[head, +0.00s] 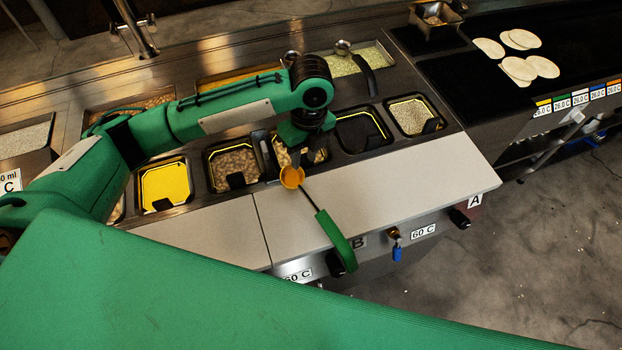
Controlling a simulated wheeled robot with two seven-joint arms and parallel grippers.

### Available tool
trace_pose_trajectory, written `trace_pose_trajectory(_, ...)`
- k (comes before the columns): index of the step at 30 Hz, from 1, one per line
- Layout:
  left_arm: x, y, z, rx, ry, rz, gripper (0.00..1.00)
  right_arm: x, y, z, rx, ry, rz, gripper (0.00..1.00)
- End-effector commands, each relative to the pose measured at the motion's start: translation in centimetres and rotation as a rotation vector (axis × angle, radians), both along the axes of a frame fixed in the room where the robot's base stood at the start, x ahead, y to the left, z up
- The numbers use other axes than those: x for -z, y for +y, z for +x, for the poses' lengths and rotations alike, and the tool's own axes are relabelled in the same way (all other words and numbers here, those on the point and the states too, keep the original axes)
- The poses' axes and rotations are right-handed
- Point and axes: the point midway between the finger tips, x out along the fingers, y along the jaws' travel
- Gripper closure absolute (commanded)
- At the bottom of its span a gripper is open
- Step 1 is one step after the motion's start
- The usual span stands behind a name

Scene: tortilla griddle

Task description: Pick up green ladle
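The green ladle has a dark thin shaft, an orange-yellow bowl and a green handle (337,241). Its bowl (291,178) is at the back edge of the white board, and its handle reaches out past the board's front edge. My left gripper (303,158) points down just behind and above the bowl, over the row of food pans. Its fingers are small and dark here, so I cannot tell whether they are open or touch the ladle. My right gripper is not in view.
The white board (402,186) is mostly clear. Behind it are several food pans, including a yellow one (165,184) and a pale one (413,117). A dark-handled ladle (366,75) lies further back. Tortillas (518,69) lie on the black griddle (465,75) at the right.

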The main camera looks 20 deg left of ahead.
Motion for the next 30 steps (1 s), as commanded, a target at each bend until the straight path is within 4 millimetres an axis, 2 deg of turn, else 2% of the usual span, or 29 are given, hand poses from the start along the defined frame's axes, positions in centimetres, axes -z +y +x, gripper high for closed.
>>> trace_pose_trajectory(2, 0.8, 0.2, -0.2, 0.002, 0.007, 0.004, 0.71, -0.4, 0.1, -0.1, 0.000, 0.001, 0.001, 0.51)
trace_pose_trajectory(9, 5.4, 0.4, -0.6, 0.001, 0.007, 0.003, 0.71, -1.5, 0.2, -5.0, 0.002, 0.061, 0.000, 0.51)
trace_pose_trajectory(12, 6.9, 0.4, -0.7, -0.001, 0.004, 0.003, 0.71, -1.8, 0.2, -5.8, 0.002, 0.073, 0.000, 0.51)
trace_pose_trajectory(14, 7.6, 0.5, -0.8, 0.000, 0.004, 0.002, 0.71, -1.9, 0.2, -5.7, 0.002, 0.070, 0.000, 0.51)
trace_pose_trajectory(18, 8.4, 0.4, -0.8, 0.001, 0.002, 0.001, 0.71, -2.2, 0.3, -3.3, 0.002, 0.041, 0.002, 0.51)
trace_pose_trajectory(22, 9.5, 0.0, -0.9, 0.001, 0.005, 0.002, 0.71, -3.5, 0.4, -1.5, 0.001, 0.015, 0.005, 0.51)
trace_pose_trajectory(26, 11.2, -0.4, -1.0, 0.001, 0.005, 0.002, 0.71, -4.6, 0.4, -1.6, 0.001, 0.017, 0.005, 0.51)
trace_pose_trajectory(30, 13.0, -0.2, -1.1, 0.000, 0.002, 0.001, 0.71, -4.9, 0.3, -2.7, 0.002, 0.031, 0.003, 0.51)
